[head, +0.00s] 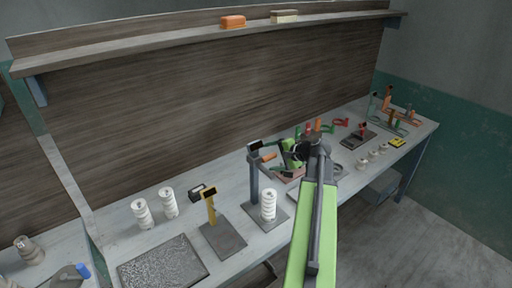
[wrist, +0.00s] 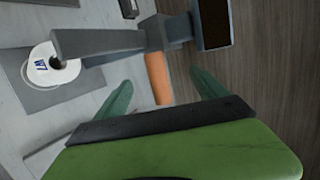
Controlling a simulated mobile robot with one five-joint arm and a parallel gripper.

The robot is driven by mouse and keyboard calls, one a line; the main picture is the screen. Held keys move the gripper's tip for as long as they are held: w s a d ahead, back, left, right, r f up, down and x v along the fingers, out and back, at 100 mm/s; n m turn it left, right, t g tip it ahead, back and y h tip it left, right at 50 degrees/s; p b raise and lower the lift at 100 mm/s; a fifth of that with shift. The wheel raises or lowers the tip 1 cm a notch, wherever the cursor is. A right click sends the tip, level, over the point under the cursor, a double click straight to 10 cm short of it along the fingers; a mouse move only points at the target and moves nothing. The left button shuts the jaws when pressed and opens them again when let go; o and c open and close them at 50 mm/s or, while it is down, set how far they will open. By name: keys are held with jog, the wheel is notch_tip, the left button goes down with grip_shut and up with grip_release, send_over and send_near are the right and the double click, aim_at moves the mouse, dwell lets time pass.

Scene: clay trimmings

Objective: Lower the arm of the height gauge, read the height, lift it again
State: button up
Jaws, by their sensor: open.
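The height gauge (head: 254,180) is a grey-blue column on a flat base plate, with a dark display (wrist: 214,22) at its top. I cannot read any number on the display. Its grey arm (wrist: 100,43) reaches over a white ribbed stack (head: 268,206) on the plate; in the wrist view the arm's end overlaps the stack's round top (wrist: 48,65), and I cannot tell how large the gap is. An orange handle (wrist: 158,78) sticks out from the gauge. My gripper (wrist: 161,80) is open, with the handle between its green fingers in the picture; neither finger visibly touches it.
A yellow gauge-like stand (head: 210,205), two more white stacks (head: 142,213) and a speckled slab (head: 162,264) stand to the left. Clamps and small tools (head: 312,127) crowd the bench to the right.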

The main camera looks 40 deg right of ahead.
jog(key=p+v, duration=0.4)
jog(key=v, duration=0.3)
jog(key=shift+r, duration=0.15)
jog(key=shift+s+d+r, duration=0.1)
jog(key=shift+s, duration=0.3)
